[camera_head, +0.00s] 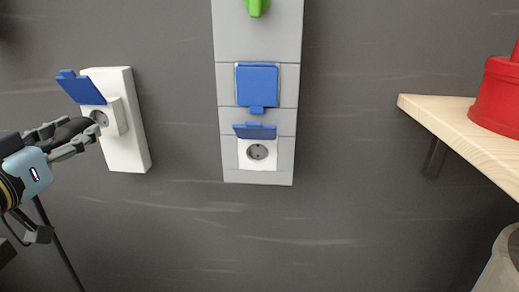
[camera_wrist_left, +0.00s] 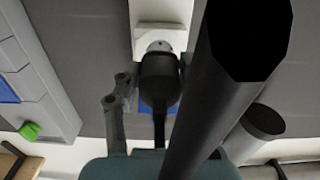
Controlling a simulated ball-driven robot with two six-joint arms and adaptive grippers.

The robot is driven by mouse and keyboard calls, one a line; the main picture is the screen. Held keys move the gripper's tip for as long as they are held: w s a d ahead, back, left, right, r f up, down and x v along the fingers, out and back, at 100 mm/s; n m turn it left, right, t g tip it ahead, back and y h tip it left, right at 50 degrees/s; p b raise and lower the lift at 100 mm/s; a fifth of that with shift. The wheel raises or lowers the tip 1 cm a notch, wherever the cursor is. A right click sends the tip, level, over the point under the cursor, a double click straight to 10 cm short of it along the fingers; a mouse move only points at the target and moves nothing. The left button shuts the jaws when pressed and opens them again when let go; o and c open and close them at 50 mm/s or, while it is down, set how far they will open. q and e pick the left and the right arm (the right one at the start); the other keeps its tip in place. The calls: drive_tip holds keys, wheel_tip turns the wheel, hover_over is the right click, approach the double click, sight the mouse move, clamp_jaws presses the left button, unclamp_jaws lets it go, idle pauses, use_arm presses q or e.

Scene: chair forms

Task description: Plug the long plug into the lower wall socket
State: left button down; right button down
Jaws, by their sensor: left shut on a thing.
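My left gripper (camera_head: 76,133) is shut on a black plug (camera_head: 68,130), which points right at the white wall socket on the left panel. The plug's tip is at or just in front of that socket; I cannot tell if it is in. In the left wrist view, the plug (camera_wrist_left: 159,82) sits between the fingers, with the white socket (camera_wrist_left: 160,38) right behind its tip. The lower wall socket (camera_head: 257,152) on the grey panel is a round recess in a white square, its blue lid (camera_head: 254,131) raised. My right gripper is not in view.
The left white panel (camera_head: 126,140) has a raised blue lid (camera_head: 82,88). Above the lower socket is a closed blue cover (camera_head: 257,84), and a green part (camera_head: 256,6) is higher. At right are a wooden shelf (camera_head: 440,110) and a red object (camera_head: 500,95). The wall between panels is clear.

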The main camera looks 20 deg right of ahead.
use_arm(q)
drive_tip(key=shift+v, duration=1.15)
